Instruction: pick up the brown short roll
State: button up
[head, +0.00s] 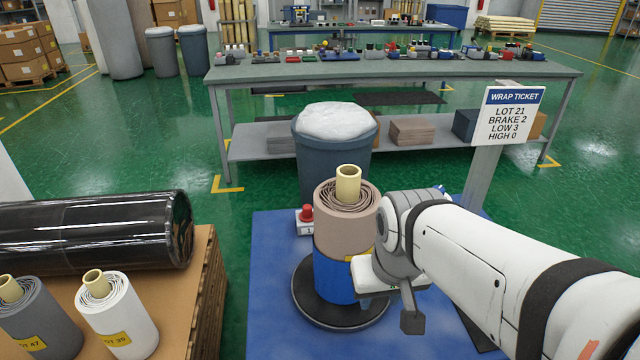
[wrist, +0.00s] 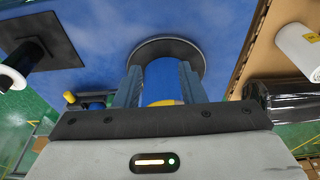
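A brown roll (head: 347,222) with a pale yellow core stands upright, its lower part blue (head: 333,277), on a black round plate (head: 318,311). I cannot tell whether the blue is a wrap or a separate roll. My gripper (head: 408,315) is at the roll's right front side and hides part of its yellow label. In the wrist view my gripper's fingers (wrist: 160,82) are apart, with blue surface and a bit of yellow label between them. The black plate (wrist: 166,42) lies beyond the tips. Contact of fingers and roll is not clear.
A black wrapped roll (head: 95,232) lies on a brown stand at left, with a grey roll (head: 40,322) and a white roll (head: 118,315) upright before it. A bin (head: 330,150), a red button (head: 306,213) and a ticket sign (head: 508,115) are nearby.

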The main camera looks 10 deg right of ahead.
aim_at(348, 177)
jog(key=shift+o, duration=0.6)
jog(key=shift+w+r, duration=0.1)
jog(key=o, duration=0.6)
jog(key=w+a+r+m+h+p, duration=0.1)
jog(key=w+r+m, duration=0.2)
jog(key=w+r, duration=0.5)
jog(key=w, duration=0.3)
jog(key=shift+w, duration=0.15)
jog(key=shift+o, duration=0.3)
jog(key=w+r+m, duration=0.1)
jog(key=w+r, duration=0.1)
jog(key=w, duration=0.3)
jog(key=w+a+r+m+t+h+p, duration=0.1)
jog(key=w+r+m, duration=0.1)
jog(key=w, duration=0.3)
jog(key=shift+w+a+r, duration=0.25)
jog(key=shift+w+r, duration=0.15)
jog(key=shift+r, duration=0.3)
jog(key=shift+w+f+m, duration=0.1)
jog(key=shift+w+m, duration=0.2)
jog(key=shift+h, duration=0.3)
jog(key=shift+p+x, duration=0.6)
jog(key=shift+x, duration=3)
